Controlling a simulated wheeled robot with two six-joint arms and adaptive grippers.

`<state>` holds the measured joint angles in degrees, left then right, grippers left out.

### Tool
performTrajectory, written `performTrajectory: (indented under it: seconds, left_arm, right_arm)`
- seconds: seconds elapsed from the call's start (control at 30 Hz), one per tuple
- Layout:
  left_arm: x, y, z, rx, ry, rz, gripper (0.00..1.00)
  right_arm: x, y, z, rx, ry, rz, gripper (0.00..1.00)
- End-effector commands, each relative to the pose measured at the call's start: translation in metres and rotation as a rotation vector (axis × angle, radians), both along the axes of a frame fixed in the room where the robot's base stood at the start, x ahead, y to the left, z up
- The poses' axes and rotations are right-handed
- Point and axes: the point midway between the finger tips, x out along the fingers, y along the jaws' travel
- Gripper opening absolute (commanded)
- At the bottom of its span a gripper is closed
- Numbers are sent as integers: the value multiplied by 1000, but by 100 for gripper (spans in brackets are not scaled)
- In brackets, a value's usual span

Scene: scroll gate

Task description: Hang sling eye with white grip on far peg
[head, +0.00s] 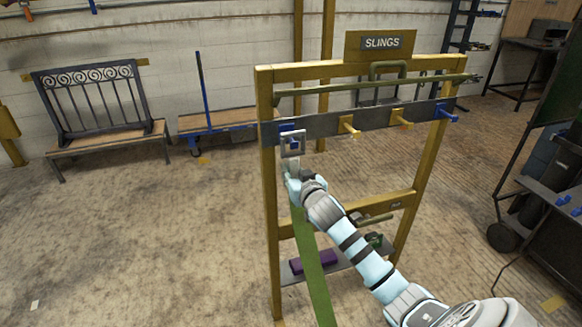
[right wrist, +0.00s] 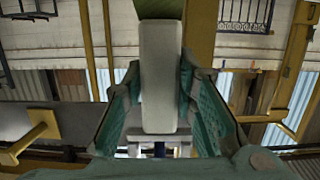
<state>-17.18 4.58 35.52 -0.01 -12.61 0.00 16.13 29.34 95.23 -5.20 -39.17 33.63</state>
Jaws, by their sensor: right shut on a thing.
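The sling's square grey eye (head: 301,146) is in front of the leftmost blue peg (head: 287,127) of the rack in the head view. Blue shows through its opening; I cannot tell whether the peg passes through it. My right gripper (head: 292,171) is just below the eye, shut on the white grip (right wrist: 160,75), which sits between its teal pads in the right wrist view. The sling's green strap (head: 315,270) hangs from there past the rack's lower shelf. My left gripper is out of view.
The yellow rack (head: 266,190) carries two yellow pegs (head: 349,127) and another blue peg (head: 446,113) along its dark board. A green bar (head: 370,86) runs above. A purple item (head: 314,262) lies on the low shelf. Floor left of the rack is clear; a dark cart stands right.

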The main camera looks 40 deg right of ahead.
Motion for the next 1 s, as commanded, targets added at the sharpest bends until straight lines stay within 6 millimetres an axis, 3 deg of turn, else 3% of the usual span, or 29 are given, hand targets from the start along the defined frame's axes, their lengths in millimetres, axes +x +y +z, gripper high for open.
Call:
performTrajectory:
  seconds: [0.6, 1.0]
  left_arm:
    - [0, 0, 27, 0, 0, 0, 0]
    - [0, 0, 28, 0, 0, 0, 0]
  right_arm:
    - [-43, 15, 2, 0, -1, 1, 0]
    - [-48, 16, 1, -1, -1, 0, 0]
